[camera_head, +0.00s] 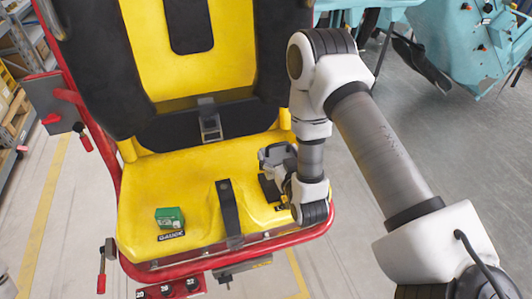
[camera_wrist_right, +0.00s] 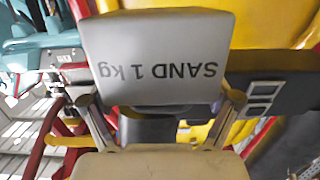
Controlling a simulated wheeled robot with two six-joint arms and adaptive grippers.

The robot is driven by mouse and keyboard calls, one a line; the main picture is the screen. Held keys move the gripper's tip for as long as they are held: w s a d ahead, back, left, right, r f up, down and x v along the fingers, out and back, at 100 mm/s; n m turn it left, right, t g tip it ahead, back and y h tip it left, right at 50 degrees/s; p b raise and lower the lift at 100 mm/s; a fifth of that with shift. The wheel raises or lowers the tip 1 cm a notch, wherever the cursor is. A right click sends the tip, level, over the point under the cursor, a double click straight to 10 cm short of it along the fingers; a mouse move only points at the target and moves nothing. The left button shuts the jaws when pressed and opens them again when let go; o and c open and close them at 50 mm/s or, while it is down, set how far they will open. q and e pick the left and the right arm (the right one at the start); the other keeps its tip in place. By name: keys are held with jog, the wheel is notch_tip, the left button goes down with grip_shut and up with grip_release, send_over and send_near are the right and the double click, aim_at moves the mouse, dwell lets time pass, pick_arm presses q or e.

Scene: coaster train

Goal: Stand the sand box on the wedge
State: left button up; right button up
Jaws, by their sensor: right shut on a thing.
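The sand box (camera_wrist_right: 165,58) is light grey and reads "SAND 1 kg" upside down in the right wrist view. My right gripper (camera_wrist_right: 160,108) is shut on it, with one finger on each side. In the head view the right gripper (camera_head: 277,160) is over the right part of the yellow seat, and the box is mostly hidden by it. A dark piece (camera_head: 268,188) shows just below the gripper at the seat; I cannot tell whether it is the wedge. My left gripper is not in view.
A green box (camera_head: 169,217) sits on the left part of the yellow seat (camera_head: 190,170), behind a "GAUGE" label. A black strap piece (camera_head: 229,207) stands between the two seat halves. A red rail (camera_head: 230,246) runs along the front edge. The backrest has black pads.

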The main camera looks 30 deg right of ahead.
jog(key=shift+s+d+r, duration=0.1)
jog(key=shift+s+r, duration=0.1)
jog(key=shift+s+f, duration=0.1)
jog(key=shift+s, duration=0.15)
jog(key=shift+s+f+b, duration=0.1)
jog(key=shift+f+b, duration=0.15)
jog(key=shift+b, duration=0.25)
jog(key=f, duration=0.1)
jog(key=f+b, duration=0.1)
jog(key=shift+w+f+b, duration=0.3)
jog(key=shift+w, duration=0.05)
jog(key=shift+f, duration=0.2)
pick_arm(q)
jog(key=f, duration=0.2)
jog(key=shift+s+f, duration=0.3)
pick_arm(e)
jog(key=shift+s, duration=0.15)
